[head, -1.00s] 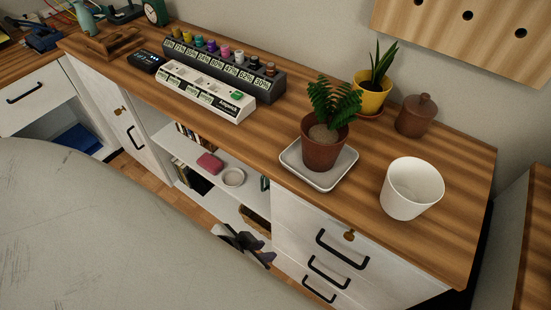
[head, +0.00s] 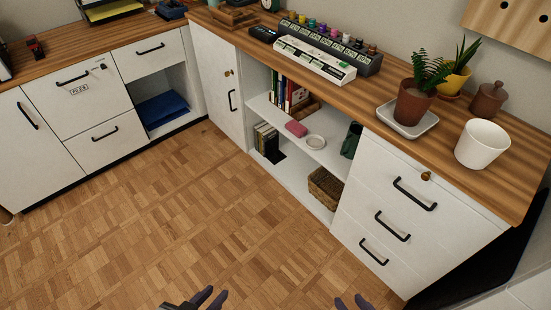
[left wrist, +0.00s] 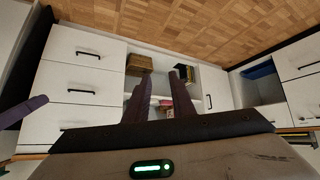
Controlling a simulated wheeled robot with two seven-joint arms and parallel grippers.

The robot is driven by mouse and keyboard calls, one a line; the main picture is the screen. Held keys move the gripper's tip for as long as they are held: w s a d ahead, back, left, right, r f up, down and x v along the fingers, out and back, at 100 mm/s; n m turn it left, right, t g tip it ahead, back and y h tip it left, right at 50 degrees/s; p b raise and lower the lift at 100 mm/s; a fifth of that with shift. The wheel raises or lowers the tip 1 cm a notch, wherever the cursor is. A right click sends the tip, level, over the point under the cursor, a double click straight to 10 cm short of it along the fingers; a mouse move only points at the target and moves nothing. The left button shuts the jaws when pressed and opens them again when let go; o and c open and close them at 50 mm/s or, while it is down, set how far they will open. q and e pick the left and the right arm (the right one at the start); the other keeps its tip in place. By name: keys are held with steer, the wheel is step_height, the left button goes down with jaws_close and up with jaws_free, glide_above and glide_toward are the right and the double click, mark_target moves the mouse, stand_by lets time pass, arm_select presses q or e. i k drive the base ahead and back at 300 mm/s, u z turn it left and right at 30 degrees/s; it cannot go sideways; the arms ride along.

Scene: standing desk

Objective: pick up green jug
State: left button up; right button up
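A dark green object (head: 351,140), possibly the green jug, stands at the right end of the open shelf, partly hidden by the drawer unit. Its shape is too small to tell. My left gripper (head: 210,297) is low in the head view, open and empty, far from the shelf. In the left wrist view its fingers (left wrist: 160,85) are apart with nothing between them. My right gripper (head: 354,301) shows only its spread fingertips at the bottom edge of the head view, apart and empty.
The wooden desktop (head: 370,99) carries a potted fern (head: 414,104), a white pot (head: 481,143) and a brown lidded jar (head: 488,100). The shelf holds books, a pink item (head: 296,128), a white bowl (head: 315,142) and a wicker basket (head: 325,187). The parquet floor (head: 170,220) is clear.

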mark_target(349, 147)
steer(key=z, duration=0.5)
steer(key=i, duration=0.55)
steer(key=u, duration=1.8)
steer(key=i, duration=1.9)
steer(key=z, duration=3.45)
steer(key=i, duration=0.5)
steer(key=u, duration=0.05)
